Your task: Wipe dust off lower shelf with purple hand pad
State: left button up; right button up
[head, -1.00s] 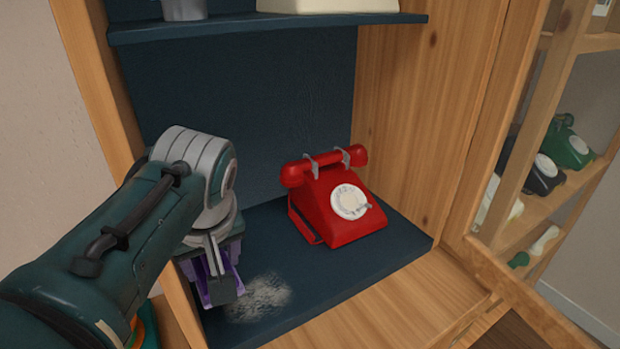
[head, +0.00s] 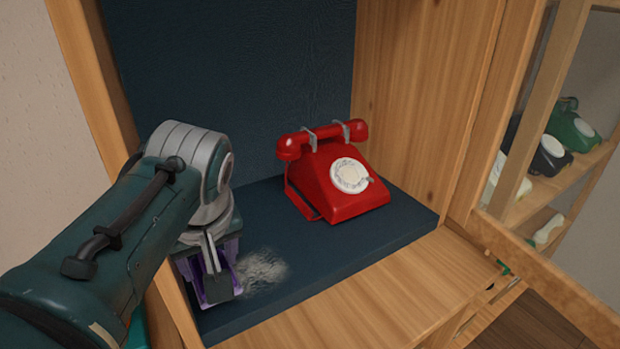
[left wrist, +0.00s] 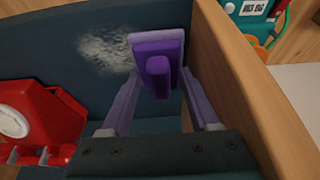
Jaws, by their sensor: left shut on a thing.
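The lower shelf (head: 340,250) is a dark blue board inside a wooden cabinet. A pale grey dust patch (head: 262,270) lies on its front left part. It also shows in the left wrist view (left wrist: 105,48). My left gripper (head: 216,287) is low over the shelf's left end, just left of the dust. It is shut on the purple hand pad (left wrist: 157,47), whose block lies beside the dust, close to its edge. In the head view the gripper mostly hides the pad; whether it touches the shelf is unclear. My right gripper is not in view.
A red dial phone (head: 338,180) stands on the shelf, right of and behind the dust. The cabinet's left wall (left wrist: 235,80) is close beside the pad. Shelf space between dust and phone is clear. An open glazed door (head: 545,270) stands at right.

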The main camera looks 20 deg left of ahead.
pick_arm(q)
jog(key=shift+f+b, duration=0.75)
jog(key=shift+f, duration=0.2)
dwell(0.6)
jog(key=shift+w, duration=0.1)
